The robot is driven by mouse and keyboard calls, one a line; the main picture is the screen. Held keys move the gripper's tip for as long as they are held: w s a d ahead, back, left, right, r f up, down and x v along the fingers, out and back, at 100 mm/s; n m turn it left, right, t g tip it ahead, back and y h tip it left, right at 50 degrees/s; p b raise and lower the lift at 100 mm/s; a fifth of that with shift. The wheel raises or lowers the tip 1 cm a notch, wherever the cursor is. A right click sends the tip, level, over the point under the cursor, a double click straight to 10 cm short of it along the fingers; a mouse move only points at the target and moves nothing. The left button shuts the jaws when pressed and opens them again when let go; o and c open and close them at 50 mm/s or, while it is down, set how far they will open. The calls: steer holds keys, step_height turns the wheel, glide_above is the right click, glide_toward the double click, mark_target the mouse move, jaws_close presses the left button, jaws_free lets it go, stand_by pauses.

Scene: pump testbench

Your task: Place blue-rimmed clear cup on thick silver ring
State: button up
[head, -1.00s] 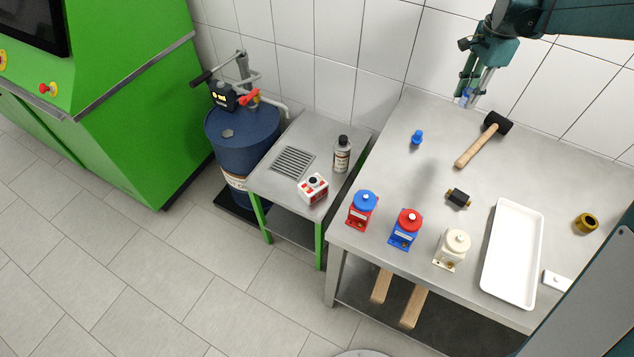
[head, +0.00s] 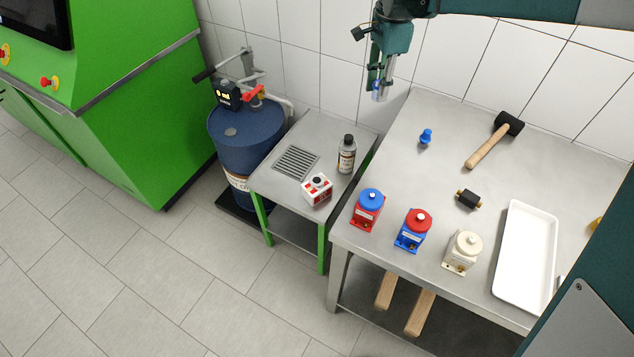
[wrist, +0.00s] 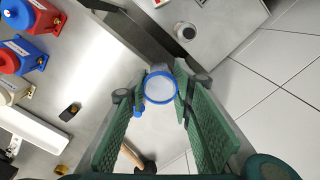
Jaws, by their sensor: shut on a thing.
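My gripper (head: 379,94) is shut on the blue-rimmed clear cup (head: 377,88), in the air near the back left corner of the large bench, by the tiled wall. In the wrist view the cup's round blue rim (wrist: 161,88) sits between the two green fingers of my gripper (wrist: 164,85). The cup looks clear and empty; its lower part is hard to make out. I cannot pick out a thick silver ring in any view.
The small side table (head: 325,134) carries a grate (head: 296,162), a grey bottle (head: 346,155) and a red-white box (head: 317,189). The blue drum (head: 240,150) stands left of it. The large bench (head: 400,165) holds a mallet (head: 490,142), several coloured containers and a white tray (head: 525,255).

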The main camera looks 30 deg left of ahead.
steer(key=s+a+n+b, duration=0.1)
steer(key=s+a+b, duration=0.2)
steer(key=s+a, duration=1)
glide_above(317, 180)
step_height(317, 180, down, 22)
steer(key=shift+f, duration=0.75)
steer(key=shift+f+b, duration=0.45)
steer(key=shift+f, duration=2.65)
steer(key=shift+f, duration=0.1)
steer(key=shift+f+b, duration=0.45)
steer(key=shift+f, duration=1.3)
steer(key=shift+f, duration=0.15)
